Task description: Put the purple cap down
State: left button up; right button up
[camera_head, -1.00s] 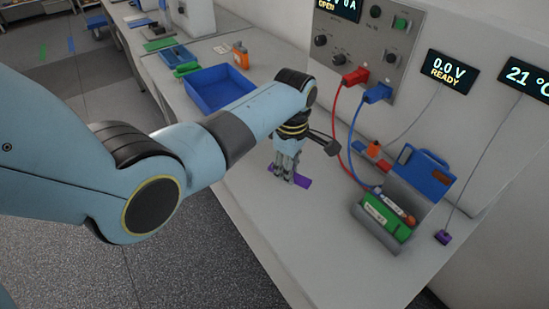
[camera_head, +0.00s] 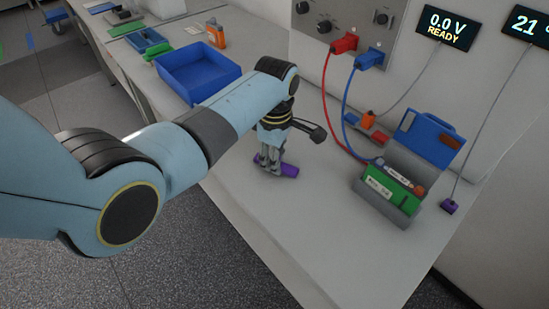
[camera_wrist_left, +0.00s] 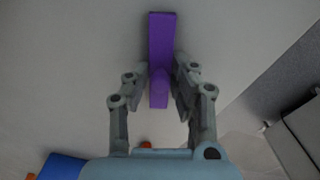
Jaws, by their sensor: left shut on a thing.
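The purple cap (camera_head: 289,170) is a long bar-like piece low over or on the white bench; I cannot tell if it touches the surface. My left gripper (camera_head: 269,163) points down and is shut on it, with the cap sticking out on both sides of the fingers. In the left wrist view the cap (camera_wrist_left: 161,45) runs up between the two fingers of the left gripper (camera_wrist_left: 161,82), and its far end extends past them. My right gripper is not in view.
A grey holder (camera_head: 376,209) with a green block (camera_head: 392,188) stands to the right, with a blue case (camera_head: 428,140) behind. Red (camera_head: 325,95) and blue (camera_head: 347,105) cables hang from the panel. A blue tray (camera_head: 190,88) is at the back left. The bench front is clear.

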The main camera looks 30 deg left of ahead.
pick_arm(q)
jog(key=o, duration=0.7)
jog(key=shift+a+f, duration=0.1)
jog(key=shift+o, duration=0.8)
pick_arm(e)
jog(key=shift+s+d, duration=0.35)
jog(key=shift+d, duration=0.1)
pick_arm(q)
notch_tip(320, 180, up, 12)
jog(key=shift+r, duration=0.2)
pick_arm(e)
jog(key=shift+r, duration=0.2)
